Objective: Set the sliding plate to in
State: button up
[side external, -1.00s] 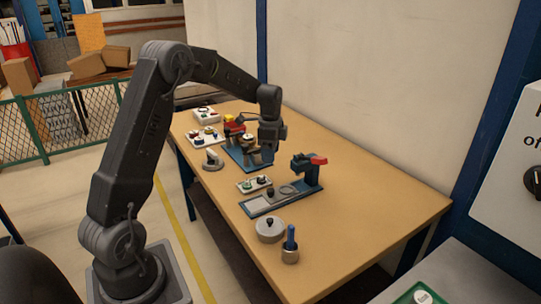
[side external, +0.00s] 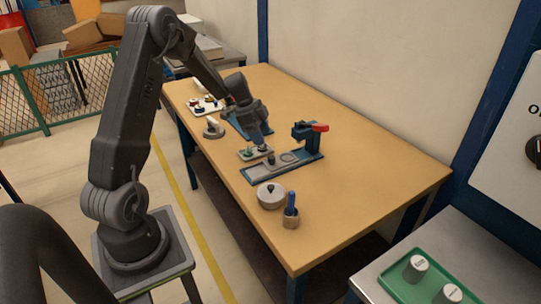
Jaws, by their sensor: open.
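The sliding plate (side external: 287,159) is a grey plate with a round ring mark, lying in the long blue base of a fixture (side external: 256,176). A dark knob (side external: 271,159) stands at its left part. A blue post with a red handle (side external: 320,127) rises at the fixture's right end. My gripper (side external: 262,142) is open and points down just behind and left of the knob, over or close to the small tray beside the fixture. It appears apart from the plate. Its fingertips are small and dark, so the exact gap cannot be told.
The small tray (side external: 243,154) holds little green and dark parts. A white-handled device (side external: 213,132) and a tray of parts (side external: 199,108) lie left. The table's right side (side external: 375,170) is clear.

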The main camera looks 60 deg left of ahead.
aim_at(271, 157)
jog(key=x, duration=0.8)
jog(key=shift+w+d+f, duration=0.1)
jog(key=shift+f, duration=0.15)
jog(key=shift+c, duration=0.5)
grip_shut()
